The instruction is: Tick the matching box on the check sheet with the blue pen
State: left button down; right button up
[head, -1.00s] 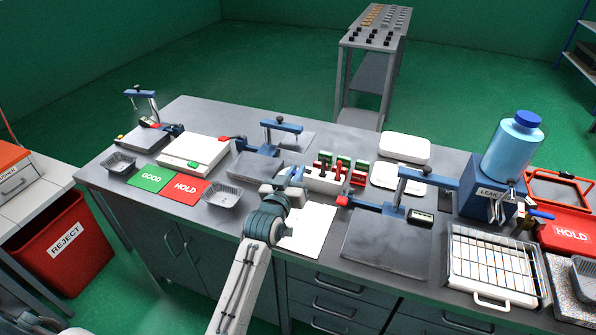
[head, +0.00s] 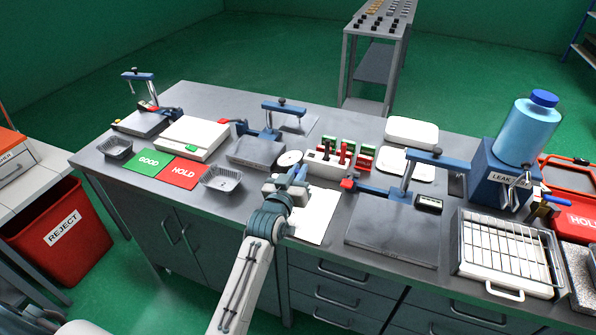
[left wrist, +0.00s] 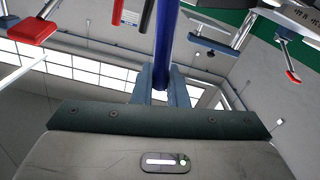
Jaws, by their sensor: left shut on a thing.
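My left gripper (head: 292,182) is shut on the blue pen (head: 301,174), just above the back left part of the check sheet (head: 319,215). In the left wrist view the blue pen (left wrist: 166,45) stands between the two finger pads of the gripper (left wrist: 165,88). The check sheet is a white page on the bench; my gripper and arm cover its left side. Its boxes are too small to read, and the pen's tip is hidden in the head view. My right gripper is not in view.
A white rack (head: 325,169) with red, green and dark upright items stands just behind the sheet. A round white disc (head: 290,158) is behind my gripper.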

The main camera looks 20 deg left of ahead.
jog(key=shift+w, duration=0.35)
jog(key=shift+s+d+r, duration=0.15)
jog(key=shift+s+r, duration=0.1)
pick_arm(q)
jog(key=shift+f, duration=0.25)
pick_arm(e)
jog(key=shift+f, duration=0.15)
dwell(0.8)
pick_arm(q)
jog(key=shift+s+d+p, duration=0.2)
jog(key=shift+s+p, duration=0.1)
jog(key=shift+p, duration=0.3)
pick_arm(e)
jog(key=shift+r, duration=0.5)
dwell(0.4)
pick_arm(q)
jog(key=shift+w+d+p, duration=0.35)
jog(key=shift+w+p, duration=0.1)
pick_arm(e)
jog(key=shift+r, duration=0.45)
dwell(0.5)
